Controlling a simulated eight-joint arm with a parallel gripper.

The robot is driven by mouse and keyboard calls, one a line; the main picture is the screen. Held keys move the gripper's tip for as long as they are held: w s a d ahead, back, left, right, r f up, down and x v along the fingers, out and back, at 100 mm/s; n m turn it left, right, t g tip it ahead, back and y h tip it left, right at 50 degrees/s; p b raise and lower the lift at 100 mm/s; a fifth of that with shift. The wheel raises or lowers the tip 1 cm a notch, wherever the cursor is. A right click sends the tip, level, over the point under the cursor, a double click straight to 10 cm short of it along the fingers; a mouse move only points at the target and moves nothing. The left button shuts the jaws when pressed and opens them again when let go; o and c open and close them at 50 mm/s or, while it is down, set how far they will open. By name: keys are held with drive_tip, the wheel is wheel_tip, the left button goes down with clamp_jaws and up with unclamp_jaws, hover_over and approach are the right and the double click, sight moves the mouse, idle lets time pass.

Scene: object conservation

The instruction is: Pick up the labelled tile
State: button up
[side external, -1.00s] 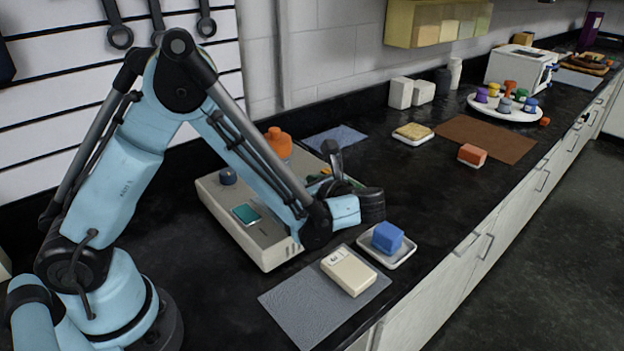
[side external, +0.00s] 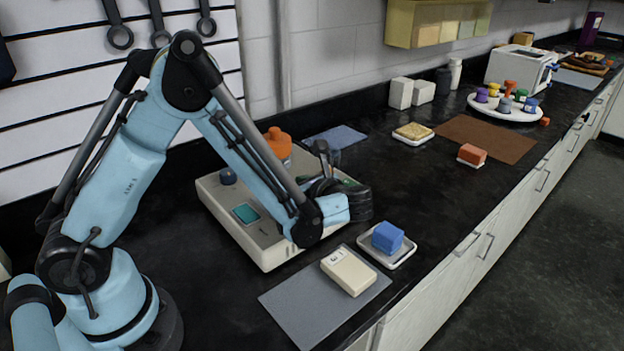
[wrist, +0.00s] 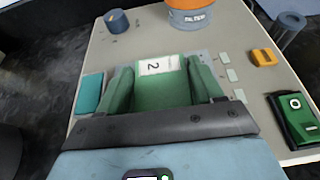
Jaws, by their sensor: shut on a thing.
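My gripper (wrist: 160,80) is shut on a green tile (wrist: 162,97), with one finger on each side of it. The tile carries a white label marked "2" at its far end, near the fingertips. In the side view my gripper (side external: 325,172) is over the right part of a beige box-like platform (side external: 262,243). There the arm and gripper hide most of the tile. I cannot tell whether the tile touches the platform.
The platform also holds a teal tile (wrist: 88,93), a dark blue knob (wrist: 117,20), an orange-topped container (wrist: 190,10), a yellow block (wrist: 264,57) and a green-black block (wrist: 296,118). A cream box (side external: 348,270) and a blue block (side external: 387,237) on a dish stand in front.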

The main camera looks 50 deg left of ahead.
wheel_tip(320, 180, up, 10)
drive_tip(key=shift+f, duration=0.2)
drive_tip(key=d+r+m+t+h, duration=0.5)
drive_tip(key=d+m+t+h, duration=0.15)
drive_tip(key=m+t, duration=0.55)
drive_tip(key=a+f+n+g+y, duration=0.4)
drive_tip(key=a+n+g+y, duration=0.2)
drive_tip(key=n+g, duration=0.6)
drive_tip(key=shift+a+f+y, duration=0.25)
drive_tip(key=shift+f+y, duration=0.05)
drive_tip(key=shift+y, duration=0.05)
